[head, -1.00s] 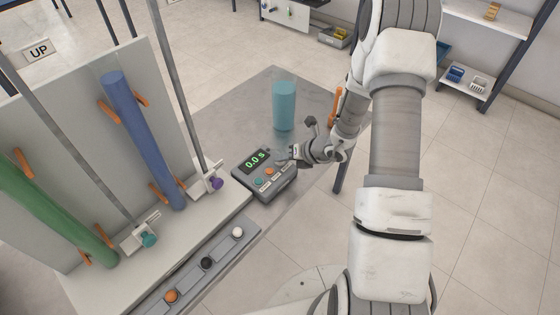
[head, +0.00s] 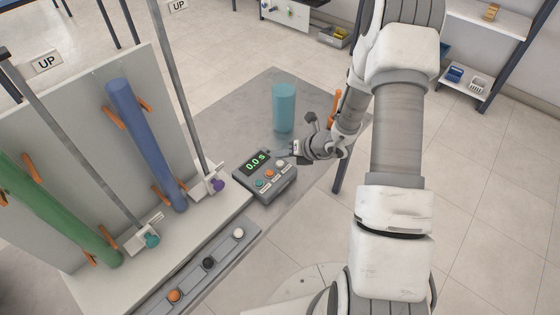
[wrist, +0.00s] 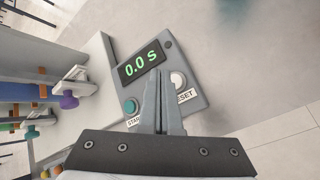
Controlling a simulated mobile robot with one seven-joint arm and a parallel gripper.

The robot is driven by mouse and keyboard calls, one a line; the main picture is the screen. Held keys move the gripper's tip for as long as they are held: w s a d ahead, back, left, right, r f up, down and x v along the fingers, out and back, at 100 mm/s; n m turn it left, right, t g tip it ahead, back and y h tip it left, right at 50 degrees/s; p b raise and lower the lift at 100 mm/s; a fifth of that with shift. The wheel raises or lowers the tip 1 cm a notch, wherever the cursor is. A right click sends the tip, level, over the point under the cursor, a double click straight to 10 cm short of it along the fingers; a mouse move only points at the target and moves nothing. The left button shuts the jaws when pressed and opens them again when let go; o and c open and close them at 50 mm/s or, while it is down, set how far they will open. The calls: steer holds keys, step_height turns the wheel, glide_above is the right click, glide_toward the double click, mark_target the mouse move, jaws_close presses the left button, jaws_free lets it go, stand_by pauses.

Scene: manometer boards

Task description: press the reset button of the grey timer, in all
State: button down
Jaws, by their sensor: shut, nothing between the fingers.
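The grey timer (head: 265,190) sits on the grey table, its green display reading 0.0 s in both views. It has a teal button (head: 260,183), an orange button (head: 270,173) and a white button (head: 280,163). In the wrist view the white button (wrist: 178,80) is beside the RESET label (wrist: 186,96), partly covered by my fingers. The teal button (wrist: 130,105) is by the START label. The orange button is hidden there behind my fingers. My gripper (head: 279,154) is shut and empty, its tips close to the white button; I cannot tell whether they touch.
A teal cylinder (head: 284,108) stands behind the timer. At left is the manometer board (head: 85,100) with a blue tube (head: 147,145), a green tube (head: 60,208) and valves with teal and purple knobs. A strip (head: 190,277) with orange, black and white knobs lies in front.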

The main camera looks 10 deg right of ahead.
step_height(320, 180, up, 4)
steer(key=shift+f+p, duration=0.1)
steer(key=shift+p, duration=1.15)
steer(key=s+a+r+n+g, duration=0.1)
steer(key=s+a+r+n, duration=0.2)
steer(key=r+n, duration=0.35)
steer(key=s+a+r+n+g+y, duration=0.1)
steer(key=s+a+r+n, duration=0.15)
steer(key=r+n, duration=0.45)
steer(key=s+a+r+n+g, duration=0.1)
steer(key=s+a+r+n, duration=0.25)
steer(key=r+n, duration=0.35)
steer(key=s+d+r+n+t+h, duration=0.1)
steer(key=s+d+r+n+h, duration=0.3)
steer(key=s+r+n, duration=0.35)
steer(key=s+d+r+n+t+h, duration=0.1)
steer(key=s+d+r+n+h, duration=0.3)
steer(key=s+n, duration=0.55)
step_height(320, 180, up, 16)
steer(key=p, duration=1.5)
steer(key=shift+d+f+m+y, duration=0.15)
steer(key=shift+m+y, duration=0.25)
steer(key=shift+m, duration=0.05)
